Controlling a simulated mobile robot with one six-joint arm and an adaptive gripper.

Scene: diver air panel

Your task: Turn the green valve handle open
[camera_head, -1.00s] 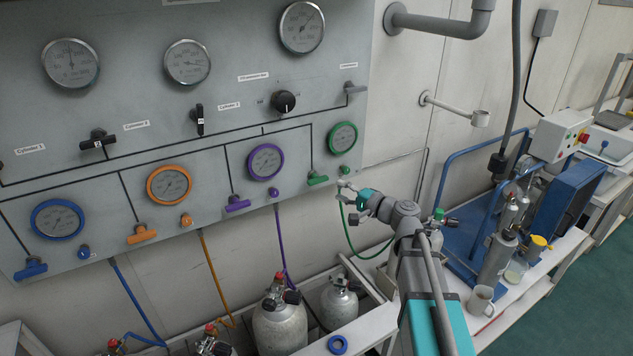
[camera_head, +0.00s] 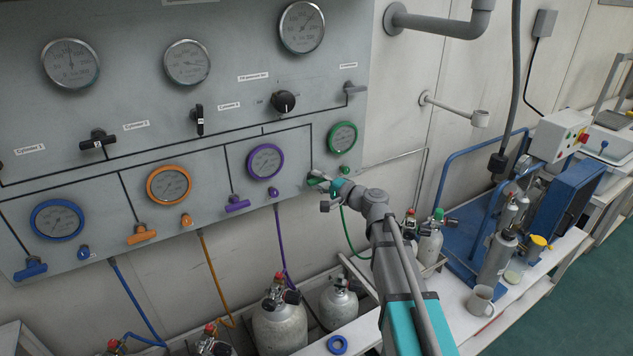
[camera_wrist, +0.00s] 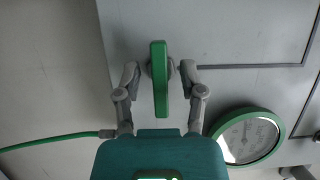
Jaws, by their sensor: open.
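The green valve handle (camera_wrist: 160,80) is a flat green bar on a grey stem on the panel. In the wrist view it stands upright in the picture between the two fingers of my gripper (camera_wrist: 159,78). A gap shows on each side of it, so the fingers do not touch it. In the head view my gripper (camera_head: 319,182) is at the panel's lower right, over the handle and partly hiding it. The green-rimmed gauge (camera_head: 342,137) is just above; it also shows at the lower right in the wrist view (camera_wrist: 246,137).
A green hose (camera_head: 351,236) hangs below the gripper. A purple handle (camera_head: 237,203) and a small green knob (camera_head: 345,170) are nearby on the panel. Cylinders (camera_head: 339,303) stand below. A bench with a mug (camera_head: 481,300) is at the right.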

